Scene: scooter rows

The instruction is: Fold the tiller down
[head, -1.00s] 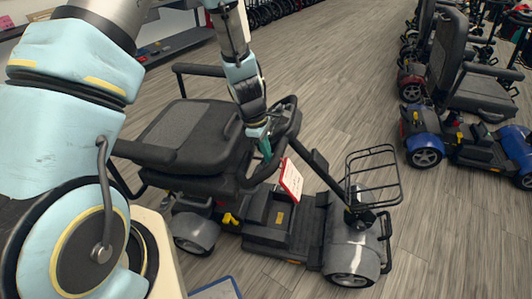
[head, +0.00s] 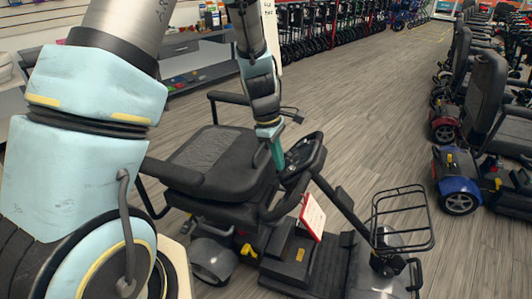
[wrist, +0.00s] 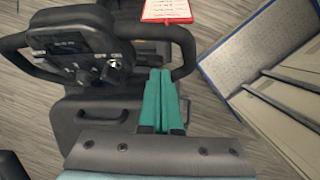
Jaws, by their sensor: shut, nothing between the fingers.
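The grey scooter's tiller (head: 338,207) slants up from the front deck to a black handlebar head (head: 303,155) near the seat (head: 205,160). In the wrist view the control panel (wrist: 75,52) sits at the left, with loop handles (wrist: 185,48) to its right. My gripper (head: 278,155) points down between the seat and the handlebar head. Its green fingers (wrist: 160,95) are closed together with nothing between them. They overlap the handlebar loop in the wrist view; I cannot tell whether they touch it. A red-edged white tag (head: 313,215) hangs by the tiller.
A wire basket (head: 402,220) is at the scooter's front. Other scooters (head: 460,180) stand in a row at the right, with open wood floor (head: 370,120) between. A grey blue-edged panel (wrist: 235,65) lies at the right in the wrist view.

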